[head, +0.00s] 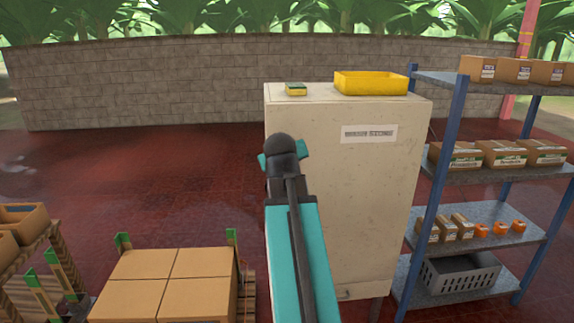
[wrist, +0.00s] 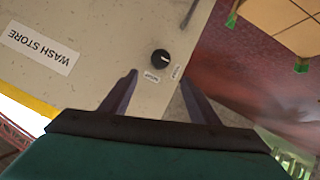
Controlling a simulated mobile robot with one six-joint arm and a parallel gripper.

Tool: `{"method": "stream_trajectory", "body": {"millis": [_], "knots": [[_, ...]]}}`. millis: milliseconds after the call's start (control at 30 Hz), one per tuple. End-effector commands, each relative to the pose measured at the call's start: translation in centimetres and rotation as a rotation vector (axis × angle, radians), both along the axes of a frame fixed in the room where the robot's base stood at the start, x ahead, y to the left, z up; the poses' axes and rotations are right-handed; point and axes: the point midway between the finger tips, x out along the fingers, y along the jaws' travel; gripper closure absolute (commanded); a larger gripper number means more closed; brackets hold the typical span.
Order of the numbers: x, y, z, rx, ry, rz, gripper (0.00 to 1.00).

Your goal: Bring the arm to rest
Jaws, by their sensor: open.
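My gripper (wrist: 158,78) shows in the wrist view with its two dark fingers spread apart and nothing between them. A black round knob (wrist: 160,58) on the cabinet face lies just past the fingertips, roughly in line with the gap. Small labels sit beside the knob. I cannot tell how far the fingertips are from the face. In the head view my teal arm stands raised in front of the tall beige cabinet (head: 390,210) and covers part of its left side. The gripper and knob are hidden there.
A yellow tray (head: 371,83) and a small green-yellow box (head: 296,89) sit on the cabinet. A blue-post shelf rack (head: 443,170) with boxes stands close on the right. Stacked cartons (head: 165,285) are at lower left. Red floor (head: 130,180) lies open at left, before a block wall.

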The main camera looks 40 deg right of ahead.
Motion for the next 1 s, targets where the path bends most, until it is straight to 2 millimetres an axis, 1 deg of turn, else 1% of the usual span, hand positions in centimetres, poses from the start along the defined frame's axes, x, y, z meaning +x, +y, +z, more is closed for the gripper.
{"method": "stream_trajectory", "body": {"millis": [133,633,800,867,967,1000], "knots": [[-0.3,0.3,0.3,0.000,0.000,0.000,0.44],[-0.3,0.3,0.3,0.000,0.000,0.000,0.44],[0.4,1.1,0.2,0.001,0.001,0.015,0.44],[1.1,1.8,-0.6,0.008,0.010,0.028,0.44],[2.4,3.0,-2.6,0.024,0.034,0.053,0.44],[3.0,3.5,-3.7,0.033,0.046,0.064,0.44]]}}
